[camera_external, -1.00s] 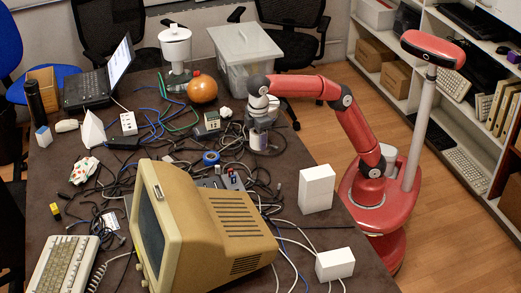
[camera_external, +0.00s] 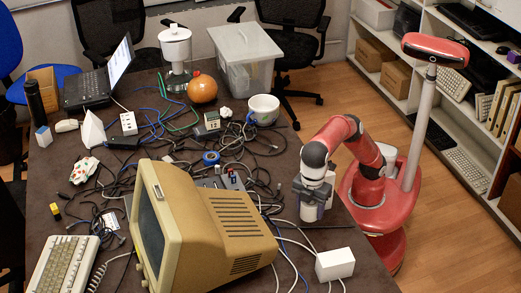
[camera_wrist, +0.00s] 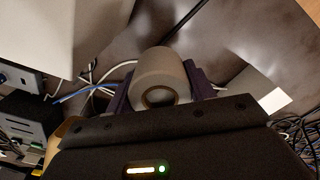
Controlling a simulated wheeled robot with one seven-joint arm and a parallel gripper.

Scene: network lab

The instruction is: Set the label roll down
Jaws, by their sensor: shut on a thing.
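The label roll (camera_wrist: 160,78) is a pale grey-white roll with a dark core, seen end-on in the wrist view between the two dark fingers of my gripper (camera_wrist: 160,90). My gripper (camera_external: 311,205) is shut on it. A pale part of the roll shows under the fingers. I cannot tell whether its lower end touches the table.
A low white box (camera_external: 335,264) lies nearer the front edge. The beige monitor (camera_external: 225,230) stands to the left, with cables between.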

